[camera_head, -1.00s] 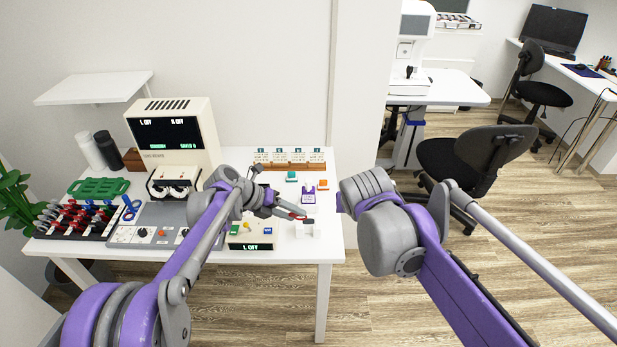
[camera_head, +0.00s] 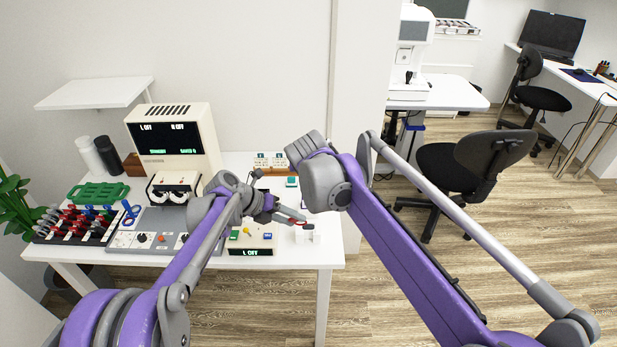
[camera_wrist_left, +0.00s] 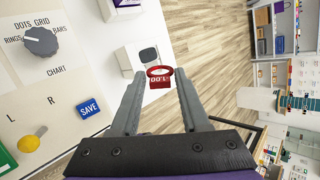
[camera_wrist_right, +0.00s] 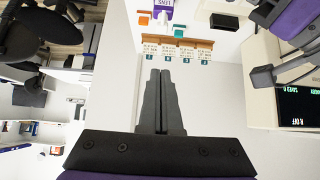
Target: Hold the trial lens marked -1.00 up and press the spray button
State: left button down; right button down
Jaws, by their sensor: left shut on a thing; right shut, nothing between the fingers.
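The trial lens (camera_wrist_left: 159,82) is a small red ring with a tab reading 1.00; the sign is not clear. My left gripper (camera_head: 299,220) is shut on it and holds it above the table's front right part. In the left wrist view, a white block with a grey pad (camera_wrist_left: 148,55) shows just past the lens. My right gripper (camera_wrist_right: 160,76) is shut and empty, facing a wooden rack of cards (camera_wrist_right: 177,46); in the head view my right arm hides it. A purple-labelled white item (camera_wrist_right: 162,12) stands beyond the rack. I cannot tell which part is the spray button.
A control box (camera_head: 250,238) with coloured buttons sits beside my left gripper. A beige display unit (camera_head: 175,140), a grey panel (camera_head: 155,222) and a rack of red and blue lenses (camera_head: 75,225) fill the table's left. A black chair (camera_head: 480,155) stands to the right.

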jog(key=x, duration=1)
notch_tip(320, 180, down, 2)
jog(key=shift+s+f, duration=0.15)
jog(key=shift+f, duration=0.7)
